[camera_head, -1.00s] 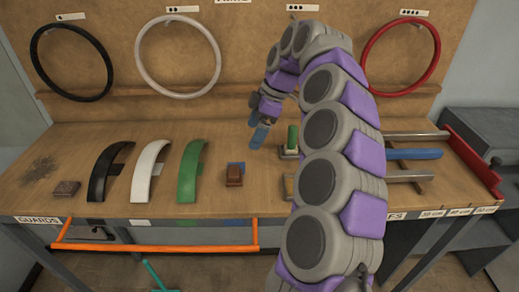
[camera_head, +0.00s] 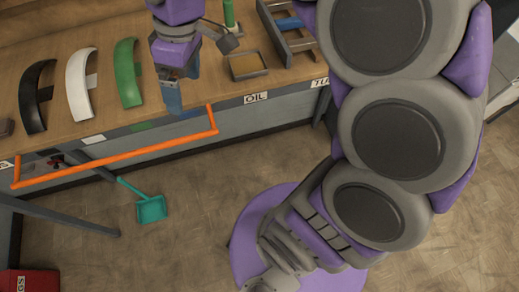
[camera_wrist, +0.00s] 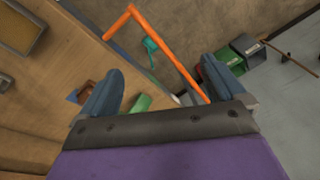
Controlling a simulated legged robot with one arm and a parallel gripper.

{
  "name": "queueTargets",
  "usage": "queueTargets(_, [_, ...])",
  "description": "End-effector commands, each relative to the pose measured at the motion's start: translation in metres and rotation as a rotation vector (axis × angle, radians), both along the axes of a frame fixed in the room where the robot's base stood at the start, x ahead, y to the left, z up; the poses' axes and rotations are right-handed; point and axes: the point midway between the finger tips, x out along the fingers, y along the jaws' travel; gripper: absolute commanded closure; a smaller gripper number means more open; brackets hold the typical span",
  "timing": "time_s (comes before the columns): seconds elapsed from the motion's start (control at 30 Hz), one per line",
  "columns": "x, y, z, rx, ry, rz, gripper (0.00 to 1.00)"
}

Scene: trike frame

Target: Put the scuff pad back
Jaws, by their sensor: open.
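Two small brown blocks could be the scuff pad; I cannot tell which. One brown block (camera_head: 5,127) lies at the left edge of the head view, left of the black guard. The other brown block (camera_wrist: 86,92) shows in the wrist view beside my left finger, partly hidden by it, with a blue patch (camera_wrist: 73,96) next to it. In the head view my arm hides that one. My gripper (camera_head: 181,90) is open and empty, pointing down near the bench's front edge, right of the green guard. Both blue fingers also show in the wrist view (camera_wrist: 163,70).
Black (camera_head: 34,97), white (camera_head: 78,85) and green (camera_head: 127,73) curved guards stand on the bench. A shallow tray (camera_head: 248,74) sits above the OIL label, with a green bottle (camera_head: 229,14) behind. An orange bar (camera_head: 115,152) runs along the bench front. A teal dustpan (camera_head: 152,209) lies on the floor.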

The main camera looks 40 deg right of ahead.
Motion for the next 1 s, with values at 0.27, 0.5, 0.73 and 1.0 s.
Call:
queueTargets(0.27, [-0.112,-0.019,-0.059,-0.158,0.124,-0.403,0.03])
queueTargets(0.5, [-0.177,-0.038,-0.1,-0.245,0.188,-0.702,0.03])
queueTargets(0.73, [-0.191,-0.043,-0.109,-0.262,0.201,-0.777,0.03])
queueTargets(1.0, [-0.19,-0.042,-0.111,-0.261,0.202,-0.774,0.03])
